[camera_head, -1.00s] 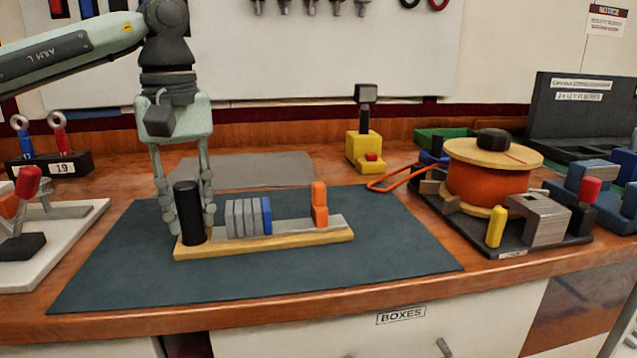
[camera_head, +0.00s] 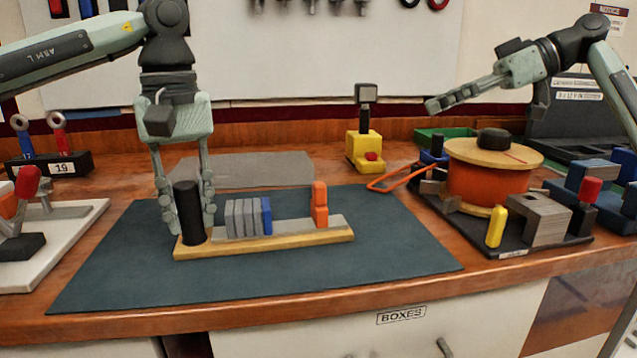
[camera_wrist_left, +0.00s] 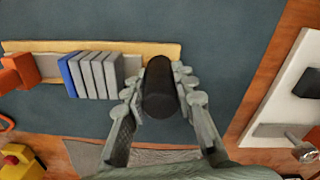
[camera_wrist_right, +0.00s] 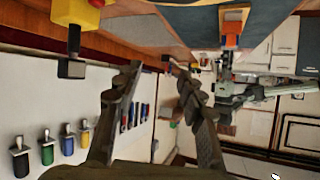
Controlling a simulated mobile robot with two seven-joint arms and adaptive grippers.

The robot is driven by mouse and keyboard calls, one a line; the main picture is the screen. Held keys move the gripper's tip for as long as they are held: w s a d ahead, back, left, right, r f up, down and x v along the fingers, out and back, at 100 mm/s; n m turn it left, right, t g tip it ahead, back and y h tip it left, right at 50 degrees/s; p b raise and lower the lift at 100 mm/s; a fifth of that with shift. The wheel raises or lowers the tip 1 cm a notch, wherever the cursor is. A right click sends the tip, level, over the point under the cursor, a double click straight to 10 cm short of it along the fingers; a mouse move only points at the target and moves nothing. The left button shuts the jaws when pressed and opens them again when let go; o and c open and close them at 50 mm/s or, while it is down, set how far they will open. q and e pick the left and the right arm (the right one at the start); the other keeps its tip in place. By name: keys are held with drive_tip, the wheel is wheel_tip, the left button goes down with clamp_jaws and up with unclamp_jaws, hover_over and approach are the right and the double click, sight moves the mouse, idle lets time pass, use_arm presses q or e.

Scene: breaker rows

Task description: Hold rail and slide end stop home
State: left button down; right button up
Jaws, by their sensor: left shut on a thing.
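The rail (camera_head: 290,230) is a grey strip on a yellow wooden base (camera_head: 265,246) lying on a dark mat. A black upright post (camera_head: 187,212) stands at the base's left end. My left gripper (camera_head: 190,225) is shut on this post, with its fingers on both sides, as the left wrist view (camera_wrist_left: 158,88) also shows. Several grey blocks (camera_head: 240,217) and one blue block (camera_head: 266,215) stand side by side on the rail. The orange end stop (camera_head: 320,204) stands apart from them, further right. My right gripper (camera_head: 440,102) is raised above the back right; its fingers are apart and empty in the right wrist view (camera_wrist_right: 155,75).
A cable reel (camera_head: 487,182) with an orange lead stands on a black board at right. A yellow device (camera_head: 364,150) stands behind the mat (camera_head: 390,255). A white board (camera_head: 75,232) with a red-handled clamp is at left. The mat's front is clear.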

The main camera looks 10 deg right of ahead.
sight(319, 183)
drive_tip(key=s+a+f+n+g+h, duration=0.1)
drive_tip(key=s+a+n+g, duration=0.25)
drive_tip(key=a, duration=0.35)
drive_tip(key=s+a+f+n+g+h, duration=0.1)
drive_tip(key=s+a+n+g, duration=0.2)
drive_tip(key=a, duration=0.5)
drive_tip(key=shift+t, duration=0.35)
drive_tip(key=x, duration=0.7)
drive_tip(key=s+x, duration=0.1)
drive_tip(key=x, duration=0.3)
drive_tip(key=shift+s+f, duration=0.1)
drive_tip(key=shift+f, duration=0.15)
drive_tip(key=shift+c, duration=0.2)
clamp_jaws()
